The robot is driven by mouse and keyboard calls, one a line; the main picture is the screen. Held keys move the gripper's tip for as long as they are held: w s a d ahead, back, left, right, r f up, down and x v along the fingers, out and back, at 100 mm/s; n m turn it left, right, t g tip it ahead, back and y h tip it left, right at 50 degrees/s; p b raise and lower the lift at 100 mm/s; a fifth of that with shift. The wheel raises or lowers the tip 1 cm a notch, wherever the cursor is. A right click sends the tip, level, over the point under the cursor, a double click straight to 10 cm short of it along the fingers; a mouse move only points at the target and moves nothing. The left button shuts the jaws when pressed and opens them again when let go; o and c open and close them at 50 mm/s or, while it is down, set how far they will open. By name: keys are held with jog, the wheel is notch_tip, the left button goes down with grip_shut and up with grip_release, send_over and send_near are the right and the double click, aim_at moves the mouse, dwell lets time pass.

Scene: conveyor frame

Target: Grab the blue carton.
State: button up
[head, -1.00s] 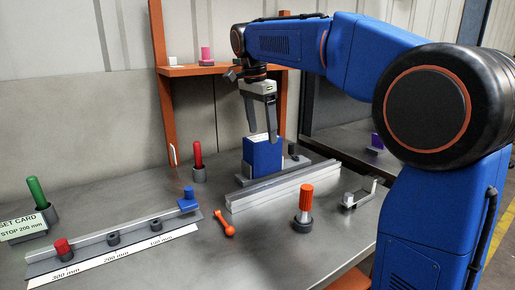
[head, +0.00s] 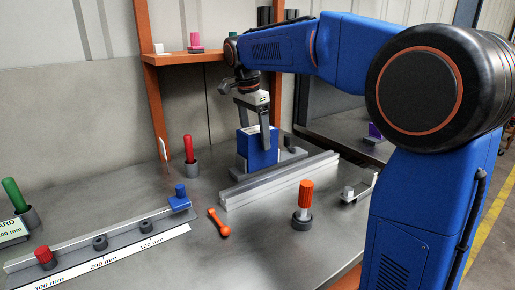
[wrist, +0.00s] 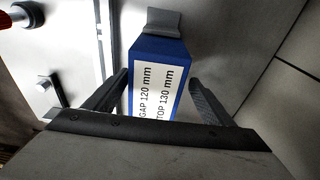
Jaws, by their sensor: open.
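The blue carton (head: 257,158) stands upright on a grey base behind the metal rail. My gripper (head: 255,134) is above it, pointing down, with one finger in front of the carton's right side; the other finger is mostly hidden. In the wrist view the carton (wrist: 158,47) lies between the two open fingers of my gripper (wrist: 158,78), one finger on each side. Its white top label reads "GAP 120 mm" and "STOP 130 mm". A gap shows beside the right finger; the left finger looks close to the carton, and contact cannot be told.
A silver rail (head: 280,181) runs in front of the carton. A dark block (head: 288,142) is to its right. A red-handled tool (head: 189,150), an orange knob (head: 304,200), an orange peg (head: 219,222) and a ruler fixture (head: 120,244) with a blue stop (head: 180,199) are on the bench.

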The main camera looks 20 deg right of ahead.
aim_at(259, 148)
jog(key=f, duration=0.2)
jog(key=d+f, duration=0.1)
jog(key=f, duration=0.1)
jog(key=shift+s, duration=0.25)
jog(key=shift+d+f, duration=0.1)
jog(key=shift+f, duration=0.5)
jog(key=shift+c, duration=0.4)
jog(key=shift+w, duration=0.1)
jog(key=c, duration=1.1)
jog(key=shift+r, duration=0.1)
